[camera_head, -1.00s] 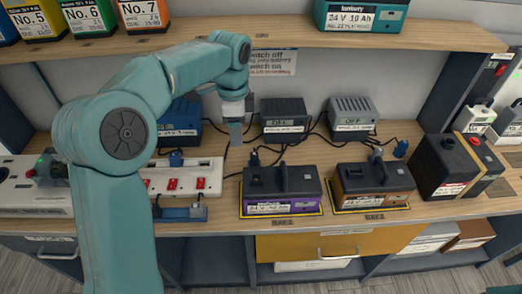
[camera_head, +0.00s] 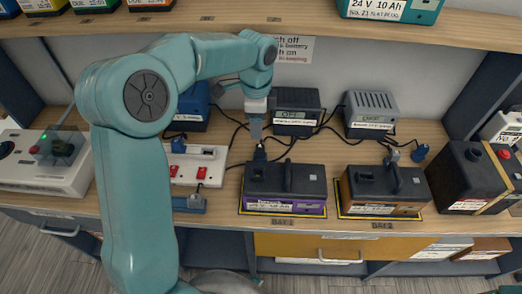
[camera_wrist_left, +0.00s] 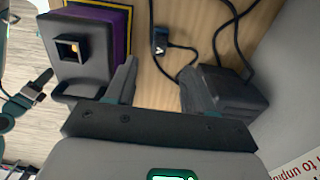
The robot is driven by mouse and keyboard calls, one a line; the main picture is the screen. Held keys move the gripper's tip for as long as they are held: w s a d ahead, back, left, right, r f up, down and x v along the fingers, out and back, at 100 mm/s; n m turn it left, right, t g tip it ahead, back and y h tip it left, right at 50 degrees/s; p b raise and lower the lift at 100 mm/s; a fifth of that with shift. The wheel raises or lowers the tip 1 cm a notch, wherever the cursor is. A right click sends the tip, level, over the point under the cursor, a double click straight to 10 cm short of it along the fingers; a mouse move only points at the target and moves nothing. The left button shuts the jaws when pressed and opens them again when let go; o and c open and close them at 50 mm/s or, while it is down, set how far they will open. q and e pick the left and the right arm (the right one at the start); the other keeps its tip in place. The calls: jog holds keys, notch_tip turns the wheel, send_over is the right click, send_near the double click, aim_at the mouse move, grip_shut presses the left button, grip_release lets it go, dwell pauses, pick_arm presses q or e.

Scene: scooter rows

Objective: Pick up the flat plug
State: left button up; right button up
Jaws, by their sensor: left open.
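A small dark blue plug (camera_head: 260,153) with a cable lies on the bench behind the purple-labelled battery (camera_head: 285,188). The wrist view shows this plug (camera_wrist_left: 160,42) with a white mark on top, between the battery (camera_wrist_left: 85,50) and a dark charger. I cannot tell for sure that it is the flat one. My left gripper (camera_head: 257,136) points down just above and behind it. In the wrist view its fingers (camera_wrist_left: 160,82) are open and empty, with the plug ahead of the gap between them.
Two grey chargers (camera_head: 297,112) (camera_head: 371,115) stand behind, with black cables looping over the bench. The orange battery (camera_head: 383,190) stands to the right. A white power strip (camera_head: 205,165) is on the left. A shelf (camera_head: 250,22) crosses above.

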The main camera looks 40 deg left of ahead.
aim_at(260, 146)
pick_arm(q)
jog(key=f, duration=0.5)
jog(key=shift+w, duration=0.2)
jog(key=shift+s+f, duration=0.15)
jog(key=shift+f, duration=0.35)
jog(key=f, duration=0.4)
jog(key=shift+w+d, duration=0.25)
jog(key=shift+d, duration=0.05)
jog(key=shift+s+f, duration=0.1)
jog(key=shift+f, duration=0.25)
grip_shut()
